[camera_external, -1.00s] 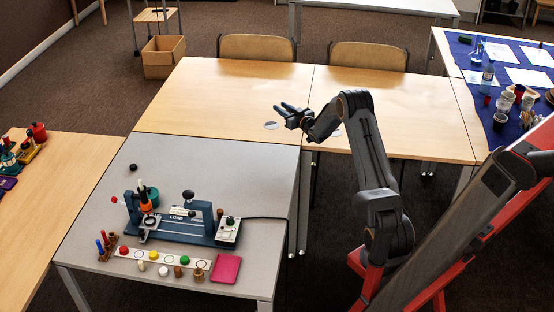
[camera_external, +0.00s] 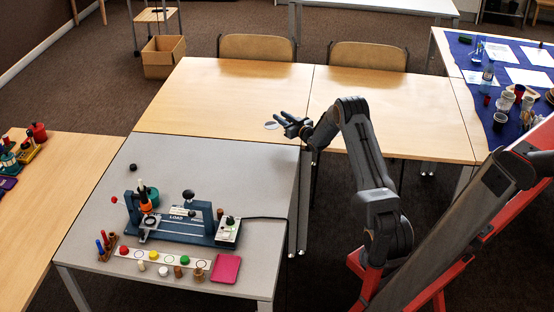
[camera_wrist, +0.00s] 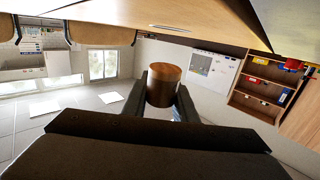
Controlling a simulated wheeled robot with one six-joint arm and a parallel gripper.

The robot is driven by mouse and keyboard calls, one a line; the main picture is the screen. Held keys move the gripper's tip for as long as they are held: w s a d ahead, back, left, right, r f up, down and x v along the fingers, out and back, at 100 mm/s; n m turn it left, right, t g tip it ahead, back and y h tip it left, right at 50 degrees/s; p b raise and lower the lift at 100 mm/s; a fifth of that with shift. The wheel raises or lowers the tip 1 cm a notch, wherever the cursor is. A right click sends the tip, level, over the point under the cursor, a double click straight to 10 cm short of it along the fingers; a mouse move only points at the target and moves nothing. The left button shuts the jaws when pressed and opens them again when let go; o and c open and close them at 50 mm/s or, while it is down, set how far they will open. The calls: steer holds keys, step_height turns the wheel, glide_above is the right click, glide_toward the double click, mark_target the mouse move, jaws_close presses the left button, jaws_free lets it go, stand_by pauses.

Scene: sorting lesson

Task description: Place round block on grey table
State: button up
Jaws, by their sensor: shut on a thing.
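A round brown wooden block (camera_wrist: 164,85) is held upright-looking between the two dark fingers of my gripper (camera_wrist: 162,98) in the wrist view. My gripper (camera_external: 280,119) also shows in the external view, raised near the front edge of the wooden table, just beyond the grey table's far right corner.
A blue-grey device (camera_external: 175,228) stands mid-table on the grey top. Several small coloured pieces, a test-tube-like rack (camera_external: 107,246) and a pink pad (camera_external: 226,268) lie at its front. A black ball (camera_external: 133,167) sits at the back left. A wooden table (camera_external: 220,100) adjoins behind.

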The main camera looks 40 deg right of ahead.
mark_target(282, 132)
steer(key=shift+f, duration=1.9)
steer(key=shift+f, duration=0.1)
steer(key=shift+f, duration=0.15)
steer(key=o, duration=1.1)
steer(key=shift+o, duration=0.5)
steer(key=shift+s+a+r, duration=0.1)
steer(key=shift+s, duration=1.2)
steer(key=shift+s+a+r, duration=0.15)
steer(key=shift+s, duration=1.2)
steer(key=shift+s+a+r, duration=0.1)
steer(key=shift+s, duration=1.2)
